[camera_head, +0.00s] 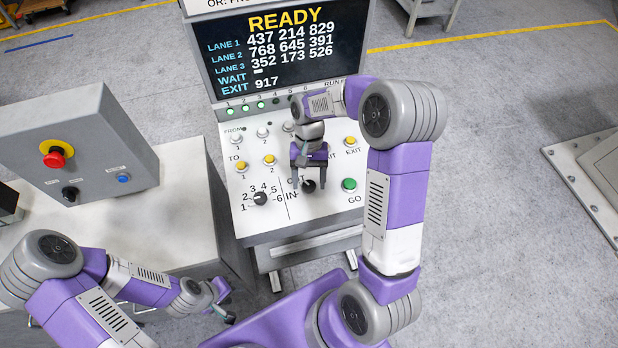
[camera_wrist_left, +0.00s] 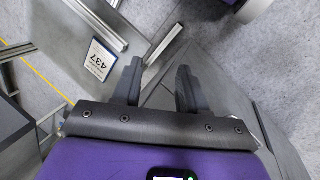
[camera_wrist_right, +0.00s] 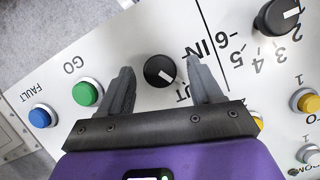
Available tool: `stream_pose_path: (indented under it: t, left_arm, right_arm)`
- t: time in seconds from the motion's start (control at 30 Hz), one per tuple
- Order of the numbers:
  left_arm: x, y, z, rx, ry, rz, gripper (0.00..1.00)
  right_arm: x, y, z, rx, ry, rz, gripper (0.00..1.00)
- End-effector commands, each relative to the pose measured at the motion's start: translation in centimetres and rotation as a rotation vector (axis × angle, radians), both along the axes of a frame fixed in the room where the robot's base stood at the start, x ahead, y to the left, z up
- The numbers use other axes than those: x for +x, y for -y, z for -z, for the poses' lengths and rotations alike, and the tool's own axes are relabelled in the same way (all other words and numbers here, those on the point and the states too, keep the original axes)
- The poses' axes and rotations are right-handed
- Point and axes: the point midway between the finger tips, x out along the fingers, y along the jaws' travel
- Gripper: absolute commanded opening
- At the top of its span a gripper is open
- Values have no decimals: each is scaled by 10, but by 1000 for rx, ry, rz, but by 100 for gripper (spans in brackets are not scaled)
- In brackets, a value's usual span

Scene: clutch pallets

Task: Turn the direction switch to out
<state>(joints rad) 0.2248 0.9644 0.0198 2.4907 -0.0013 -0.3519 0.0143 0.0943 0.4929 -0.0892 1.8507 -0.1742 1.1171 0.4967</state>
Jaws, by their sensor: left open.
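The direction switch is a black round knob (camera_wrist_right: 159,71) beside the IN label (camera_wrist_right: 206,47) and the partly covered OUT label (camera_wrist_right: 184,92). Its white mark slants to the lower right in the right wrist view, toward the OUT side. My right gripper (camera_head: 309,182) is over the knob, pointing down at the panel. Its fingers are open, one on each side of the knob, with gaps visible. The knob also shows below the fingers in the head view (camera_head: 309,187). My left gripper (camera_wrist_left: 158,78) is open and empty, low at the left of the console.
The console panel (camera_head: 250,215) carries a numbered lane knob (camera_head: 260,198), a green GO button (camera_head: 349,184), a blue FAULT button (camera_wrist_right: 41,116) and several yellow and white buttons. The screen (camera_head: 285,50) reads READY. A grey box with a red emergency button (camera_head: 55,157) stands left.

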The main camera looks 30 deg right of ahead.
Motion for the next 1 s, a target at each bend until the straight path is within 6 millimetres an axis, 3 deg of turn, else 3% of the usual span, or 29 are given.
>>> stream_pose_path:
  t: [0.27,0.7,1.0]
  left_arm:
    - [0,0,0,0,0,0,43]
    - [0,0,-6,0,0,0,43]
    - [0,0,-6,0,0,0,43]
  right_arm:
    - [1,0,-3,0,0,-1,64]
    - [23,13,-63,-1,3,0,64]
    - [25,14,-70,0,0,-1,64]
